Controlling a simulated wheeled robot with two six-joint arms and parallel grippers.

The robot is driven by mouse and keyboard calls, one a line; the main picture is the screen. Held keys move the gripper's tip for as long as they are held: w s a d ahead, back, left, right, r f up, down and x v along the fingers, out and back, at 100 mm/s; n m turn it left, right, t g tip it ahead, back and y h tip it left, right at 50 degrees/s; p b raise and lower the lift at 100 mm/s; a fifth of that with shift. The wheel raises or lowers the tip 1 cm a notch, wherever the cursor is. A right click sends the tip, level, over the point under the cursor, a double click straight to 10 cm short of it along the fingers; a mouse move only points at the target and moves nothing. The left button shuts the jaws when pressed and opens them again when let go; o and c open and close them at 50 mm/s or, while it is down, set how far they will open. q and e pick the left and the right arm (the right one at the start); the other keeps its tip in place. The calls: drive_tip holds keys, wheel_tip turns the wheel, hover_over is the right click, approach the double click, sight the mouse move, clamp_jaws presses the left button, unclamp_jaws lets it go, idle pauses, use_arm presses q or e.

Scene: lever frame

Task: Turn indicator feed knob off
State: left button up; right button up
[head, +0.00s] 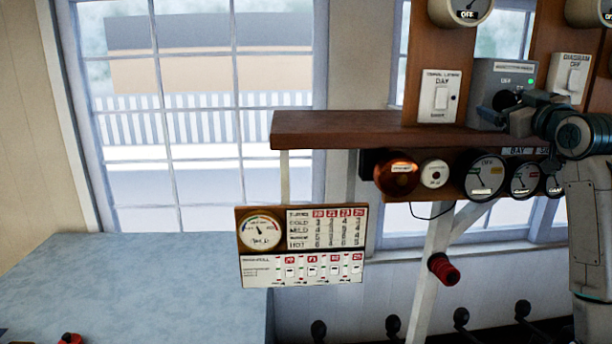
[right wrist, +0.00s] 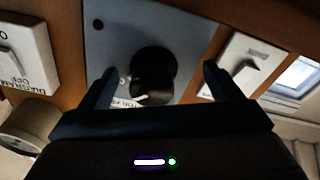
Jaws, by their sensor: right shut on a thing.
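The indicator feed knob is a round black knob (right wrist: 153,76) on a grey panel box (head: 506,76). The box stands on the wooden shelf at the upper right of the head view, with a green light and small lettering at its top right. My right gripper (head: 510,101) reaches it from the right, covering most of the knob in the head view. A white mark and partly covered label show below the knob. My left gripper is not in view.
White switches stand either side of the panel, one left (head: 441,96) and one right (head: 571,77). A gauge board (head: 301,269) hangs left. Lever tops (head: 461,317) stand below.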

drive_tip(key=shift+s+d+r, duration=0.1)
drive_tip(key=shift+d+r, duration=0.05)
drive_tip(key=shift+r, duration=0.4)
drive_tip(key=n, duration=0.2)
drive_tip(key=a+n, duration=0.1)
drive_tip(key=n, duration=0.1)
drive_tip(key=shift+r+n, duration=0.2)
drive_tip(key=shift+n, duration=0.1)
drive_tip(key=shift+c, duration=1.3)
drive_tip(key=o, duration=0.9)
drive_tip(key=shift+d+f, duration=0.15)
drive_tip(key=shift+o, duration=0.9)
drive_tip(key=shift+d+f, duration=0.2)
drive_tip(key=shift+d, duration=0.05)
drive_tip(key=shift+f, duration=0.1)
drive_tip(key=shift+a, duration=0.1)
drive_tip(key=shift+f, duration=0.15)
